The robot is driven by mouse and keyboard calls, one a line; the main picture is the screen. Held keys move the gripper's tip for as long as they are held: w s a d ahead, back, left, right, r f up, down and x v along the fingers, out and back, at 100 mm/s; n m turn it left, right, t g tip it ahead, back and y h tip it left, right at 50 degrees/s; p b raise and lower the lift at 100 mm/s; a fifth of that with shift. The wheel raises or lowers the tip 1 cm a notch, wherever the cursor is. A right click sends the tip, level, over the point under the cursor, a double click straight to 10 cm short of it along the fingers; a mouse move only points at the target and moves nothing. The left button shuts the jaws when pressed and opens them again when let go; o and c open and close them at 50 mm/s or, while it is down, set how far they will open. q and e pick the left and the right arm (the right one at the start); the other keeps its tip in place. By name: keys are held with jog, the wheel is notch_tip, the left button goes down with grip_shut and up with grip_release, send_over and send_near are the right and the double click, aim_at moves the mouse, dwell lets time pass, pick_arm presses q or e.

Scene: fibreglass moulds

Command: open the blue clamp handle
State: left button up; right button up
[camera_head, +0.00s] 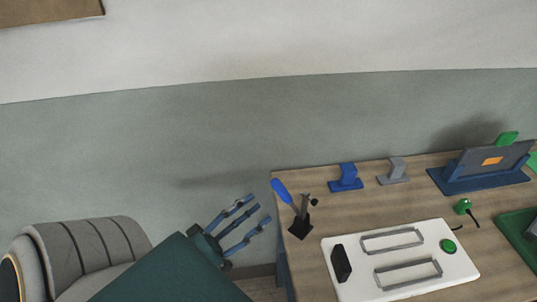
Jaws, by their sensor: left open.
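The blue clamp handle (282,191) stands at the left end of the wooden table, tilted up and to the left. It joins a dark clamp base (300,226) with a short dark upright part beside it. My left gripper (259,208) is open and empty, its fingers pointing up and right. In the picture it is just left of and a little below the handle, with a gap between them. Its depth relative to the handle is hard to tell. My right gripper is not in view.
The table (420,199) holds a white board (408,262) with metal frames, a black block and a green button. Behind are a blue stand (346,181), a grey stand (394,173) and a dark panel (490,160). A grey chair (95,245) stands left.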

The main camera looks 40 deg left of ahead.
pick_arm(q)
jog(key=shift+v, duration=1.35)
